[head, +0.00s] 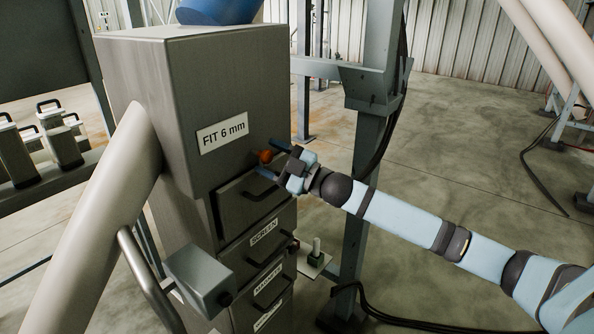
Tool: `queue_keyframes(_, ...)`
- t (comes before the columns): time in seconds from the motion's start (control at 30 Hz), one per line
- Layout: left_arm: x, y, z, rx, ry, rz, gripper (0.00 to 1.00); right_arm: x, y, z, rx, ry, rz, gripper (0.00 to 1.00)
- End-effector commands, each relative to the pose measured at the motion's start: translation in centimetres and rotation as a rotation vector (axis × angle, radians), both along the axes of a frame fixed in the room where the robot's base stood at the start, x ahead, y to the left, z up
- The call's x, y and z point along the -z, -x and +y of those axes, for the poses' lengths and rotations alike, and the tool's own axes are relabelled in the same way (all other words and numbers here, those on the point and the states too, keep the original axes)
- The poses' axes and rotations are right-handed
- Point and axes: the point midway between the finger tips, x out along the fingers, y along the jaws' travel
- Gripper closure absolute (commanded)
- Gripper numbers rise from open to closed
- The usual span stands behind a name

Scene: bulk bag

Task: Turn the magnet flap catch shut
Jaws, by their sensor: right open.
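The grey cabinet (172,70) has a column of flaps on its front. The top flap (242,212) has a dark handle and stands out from the front. Below it are flaps labelled SCREEN (264,233) and MAGNET (265,276). My left gripper is out of view.
A FIT 6 mm sign (222,133) is on the cabinet. A grey steel post (374,110) stands close behind my right arm. A small shelf (314,262) juts out beside the lower flaps. A thick grey pipe (100,215) and box (199,277) stand at the left front.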

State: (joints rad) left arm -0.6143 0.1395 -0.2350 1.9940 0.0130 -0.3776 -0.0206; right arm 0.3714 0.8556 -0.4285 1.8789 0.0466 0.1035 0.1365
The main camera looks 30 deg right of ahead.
Motion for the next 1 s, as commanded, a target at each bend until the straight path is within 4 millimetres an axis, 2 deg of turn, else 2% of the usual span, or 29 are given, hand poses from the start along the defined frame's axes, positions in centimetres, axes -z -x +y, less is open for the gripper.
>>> queue_keyframes(0.2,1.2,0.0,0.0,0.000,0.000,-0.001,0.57,1.6,3.1,-2.1,0.001,0.003,0.005,0.40)
queue_keyframes(0.6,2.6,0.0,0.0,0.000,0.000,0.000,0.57,3.2,8.2,-5.7,0.001,0.003,0.004,0.40)
queue_keyframes(0.8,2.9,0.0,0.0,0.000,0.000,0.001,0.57,3.6,9.5,-6.7,0.001,0.001,0.003,0.40)
queue_keyframes(1.0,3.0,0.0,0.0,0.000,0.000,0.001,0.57,3.6,10.0,-7.0,-0.001,0.001,0.000,0.40)
